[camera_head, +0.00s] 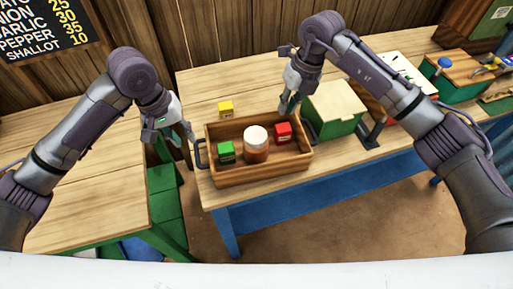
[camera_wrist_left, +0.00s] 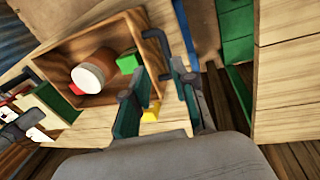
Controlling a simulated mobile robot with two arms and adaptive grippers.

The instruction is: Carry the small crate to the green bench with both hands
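The small wooden crate (camera_head: 265,174) stands on the blue-legged table (camera_head: 195,88). It holds a green block (camera_head: 226,152), a red block (camera_head: 283,132) and a white-lidded jar (camera_head: 256,147). Dark handles stick out at its left (camera_head: 200,155) and right (camera_head: 312,128) ends. The green bench (camera_head: 85,185), with a wooden top, stands at the left. My left gripper (camera_head: 175,130) is open and empty, near the left handle; in the left wrist view the handle (camera_wrist_left: 160,42) lies just beyond the fingertips. My right gripper (camera_head: 289,106) is above the crate's back right corner; its finger gap is unclear.
A yellow block (camera_head: 225,108) sits on the table behind the crate. A green box with a pale lid (camera_head: 335,108) stands close to the crate's right. A gap with green crates (camera_head: 165,205) separates table and bench. The bench top is clear where visible.

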